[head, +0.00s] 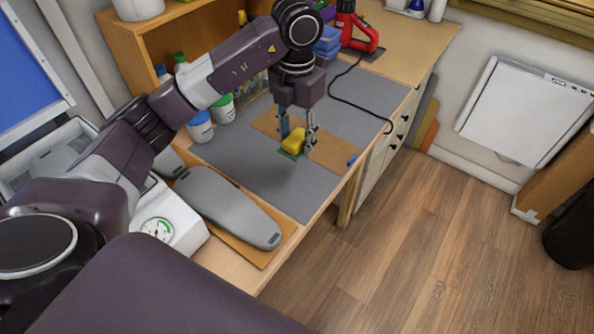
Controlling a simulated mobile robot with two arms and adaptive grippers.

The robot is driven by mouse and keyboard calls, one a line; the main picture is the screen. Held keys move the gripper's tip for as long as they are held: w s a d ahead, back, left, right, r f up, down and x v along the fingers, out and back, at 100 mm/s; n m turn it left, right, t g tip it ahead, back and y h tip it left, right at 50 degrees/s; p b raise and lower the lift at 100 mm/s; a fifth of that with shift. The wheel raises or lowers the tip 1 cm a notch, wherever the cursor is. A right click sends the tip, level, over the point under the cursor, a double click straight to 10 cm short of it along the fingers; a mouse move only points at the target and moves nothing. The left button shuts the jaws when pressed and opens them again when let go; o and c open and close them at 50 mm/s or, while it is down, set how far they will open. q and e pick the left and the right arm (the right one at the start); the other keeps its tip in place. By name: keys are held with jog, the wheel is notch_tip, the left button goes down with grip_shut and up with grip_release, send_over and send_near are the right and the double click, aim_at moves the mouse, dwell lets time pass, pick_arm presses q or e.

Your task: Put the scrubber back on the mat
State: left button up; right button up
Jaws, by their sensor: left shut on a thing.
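The scrubber (292,141) is a small yellow block with a green underside, in the middle of the head view. My left gripper (298,136) points down over the bench and is shut on the scrubber, one finger on each side. The grey mat (230,155) lies flat on the wooden bench. A flat brown sheet (333,149) lies on the mat, behind and beside the scrubber. I cannot tell whether the scrubber's underside touches the surface below. My right gripper is out of view.
White tubs (200,127) stand at the mat's left edge. A red tool (352,30) with a black cable is at the back. The mat's front part is clear.

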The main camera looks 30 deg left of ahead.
pick_arm(q)
jog(key=p, duration=0.1)
send_over(297, 179)
notch_tip(297, 179, down, 7)
jog(key=shift+s+r, duration=0.1)
jog(key=shift+r, duration=0.1)
notch_tip(297, 179, down, 5)
jog(key=shift+f+p, duration=0.1)
jog(key=shift+p, duration=0.6)
jog(key=shift+f, duration=0.2)
jog(key=o, duration=1.1)
jog(key=shift+r, duration=0.1)
jog(key=shift+r, duration=0.15)
